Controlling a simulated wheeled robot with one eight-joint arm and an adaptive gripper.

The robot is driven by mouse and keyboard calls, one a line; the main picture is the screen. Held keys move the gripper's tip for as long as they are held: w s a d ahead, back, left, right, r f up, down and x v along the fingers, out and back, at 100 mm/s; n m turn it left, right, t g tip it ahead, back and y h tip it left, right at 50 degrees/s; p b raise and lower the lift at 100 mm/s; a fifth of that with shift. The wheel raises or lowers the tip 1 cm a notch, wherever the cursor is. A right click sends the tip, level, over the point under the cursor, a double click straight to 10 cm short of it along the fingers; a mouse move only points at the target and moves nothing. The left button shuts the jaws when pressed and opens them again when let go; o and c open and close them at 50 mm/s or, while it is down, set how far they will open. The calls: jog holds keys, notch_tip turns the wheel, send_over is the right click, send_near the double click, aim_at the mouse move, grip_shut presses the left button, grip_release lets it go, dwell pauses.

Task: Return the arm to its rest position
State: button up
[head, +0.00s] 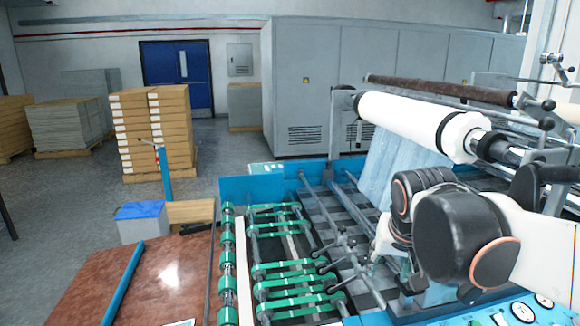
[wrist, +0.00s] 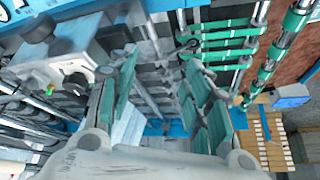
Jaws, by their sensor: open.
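My gripper (wrist: 160,68) is open in the wrist view, with its two fingers spread apart and nothing between them. Behind the fingers are the machine's bars and rollers. In the head view my arm (head: 455,235) is bent over the right part of the blue machine (head: 240,188). The fingers cannot be made out clearly there. A large white laminating roll (head: 410,122) lies across the machine above and behind the arm. A bluish film sheet (head: 385,172) hangs below it.
Green rollers (head: 290,272) and metal rods fill the machine bed beside the arm. A brown table (head: 150,285) stands at the front left. A dial panel (head: 520,308) is close at the lower right. Stacked boxes (head: 155,130) stand farther back. The floor at left has open room.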

jog(key=s+f+n+t+y, duration=0.1)
jog(key=s+f+n, duration=0.2)
jog(key=s, duration=1.1)
notch_tip(320, 180, down, 2)
jog(key=shift+s+a+f+t, duration=0.15)
jog(key=shift+s+a+t, duration=0.1)
jog(key=shift+s+t, duration=0.15)
